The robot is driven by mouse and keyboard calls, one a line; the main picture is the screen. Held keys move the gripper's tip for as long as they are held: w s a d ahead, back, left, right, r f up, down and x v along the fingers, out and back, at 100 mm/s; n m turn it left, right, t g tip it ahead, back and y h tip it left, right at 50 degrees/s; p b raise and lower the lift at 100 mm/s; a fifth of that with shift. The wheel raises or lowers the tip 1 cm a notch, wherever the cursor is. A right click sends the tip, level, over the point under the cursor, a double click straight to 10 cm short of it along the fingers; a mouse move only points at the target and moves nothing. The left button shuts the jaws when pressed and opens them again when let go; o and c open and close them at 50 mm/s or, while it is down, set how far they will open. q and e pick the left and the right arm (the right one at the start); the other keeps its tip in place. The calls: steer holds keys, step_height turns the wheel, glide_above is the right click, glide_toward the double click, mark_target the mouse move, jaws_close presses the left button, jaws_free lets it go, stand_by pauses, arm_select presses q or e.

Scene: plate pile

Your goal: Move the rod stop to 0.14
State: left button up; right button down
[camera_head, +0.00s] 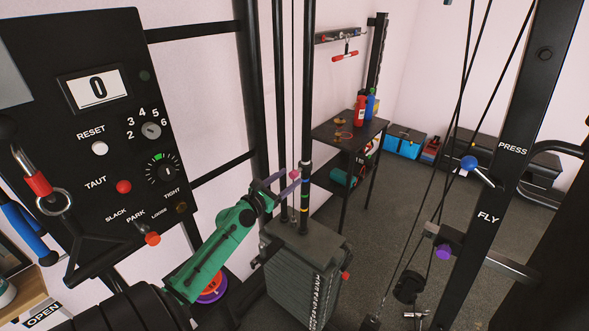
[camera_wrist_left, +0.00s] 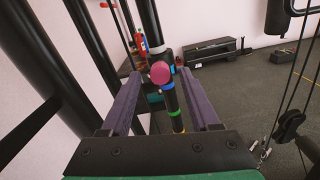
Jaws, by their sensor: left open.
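The rod stop appears to be the round pink knob (camera_wrist_left: 159,73) on a black upright rod with white, blue, yellow and green bands (camera_wrist_left: 171,103). In the head view the pink knob (camera_head: 294,174) shows small beside the banded rod (camera_head: 304,186), above the weight stack (camera_head: 304,270). My left gripper (camera_head: 290,179), on a green wrist, is open. In the left wrist view its two purple fingers (camera_wrist_left: 160,76) lie on either side of the knob, with gaps; contact is not visible. No readable rod scale shows. My right gripper is not in view.
A black panel (camera_head: 91,200) with dials and a display reading 0 stands at left. Frame posts and a second upright rod (camera_head: 281,100) stand close to my left gripper. Cables and a post marked PRESS and FLY (camera_head: 513,150) are at right. Open floor (camera_head: 410,200) lies behind.

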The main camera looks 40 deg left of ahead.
mark_target(292, 176)
arm_select(q)
steer(key=w, duration=0.3)
steer(key=shift+a, duration=0.1)
steer(key=shift+w, duration=0.1)
steer(key=shift+r, duration=0.1)
jaws_close()
stand_by(1.1)
